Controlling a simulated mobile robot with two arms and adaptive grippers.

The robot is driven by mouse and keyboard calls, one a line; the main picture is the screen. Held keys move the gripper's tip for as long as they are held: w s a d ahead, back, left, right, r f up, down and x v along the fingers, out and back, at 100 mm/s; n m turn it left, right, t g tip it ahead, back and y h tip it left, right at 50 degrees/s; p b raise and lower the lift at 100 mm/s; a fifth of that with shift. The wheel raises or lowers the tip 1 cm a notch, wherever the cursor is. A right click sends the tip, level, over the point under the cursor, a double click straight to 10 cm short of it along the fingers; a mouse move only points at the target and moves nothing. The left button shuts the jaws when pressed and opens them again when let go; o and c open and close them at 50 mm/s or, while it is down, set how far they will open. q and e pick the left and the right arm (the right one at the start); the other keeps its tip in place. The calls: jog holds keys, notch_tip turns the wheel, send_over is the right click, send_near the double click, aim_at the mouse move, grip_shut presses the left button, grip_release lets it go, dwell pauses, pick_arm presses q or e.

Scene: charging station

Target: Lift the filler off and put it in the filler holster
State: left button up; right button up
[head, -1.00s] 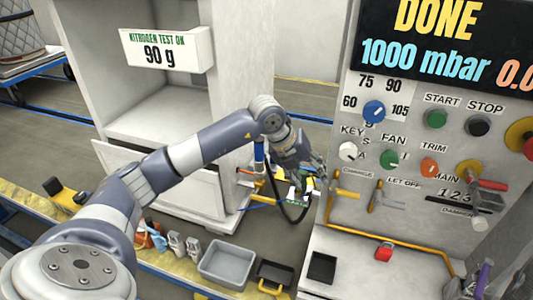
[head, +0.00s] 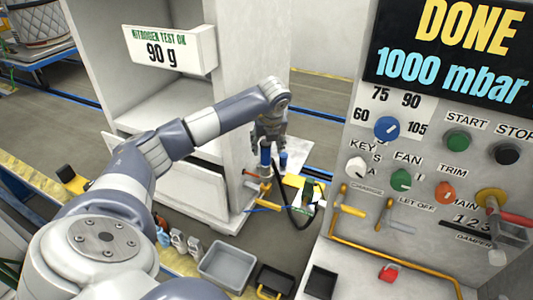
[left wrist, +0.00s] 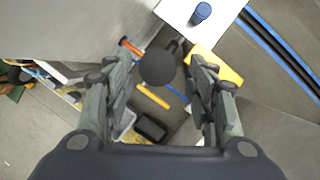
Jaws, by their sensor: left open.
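My left gripper (head: 268,140) hangs open and pointing down beside the white cabinet. In the left wrist view its fingers (left wrist: 158,92) stand either side of a dark round top (left wrist: 158,66), which appears to be the filler's, with a gap on both sides. In the head view a blue cylindrical part (head: 265,160) shows just under the gripper. A black hose (head: 290,210) loops down from there. I cannot tell which part is the filler holster. My right gripper is not in view.
A second blue cylinder (left wrist: 202,12) stands on a white surface. A yellow part (left wrist: 215,65) lies close by the right finger. The control panel (head: 430,170) stands to the right. A grey bin (head: 226,264) and black trays sit below.

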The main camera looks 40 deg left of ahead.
aim_at(266, 146)
pick_arm(q)
jog(key=p+x, duration=0.1)
jog(key=x, duration=0.2)
jog(key=shift+a+f, duration=0.1)
jog(key=shift+a, duration=0.15)
jog(key=shift+f, duration=0.2)
jog(key=c, duration=0.3)
grip_shut()
jog(key=shift+r, duration=0.1)
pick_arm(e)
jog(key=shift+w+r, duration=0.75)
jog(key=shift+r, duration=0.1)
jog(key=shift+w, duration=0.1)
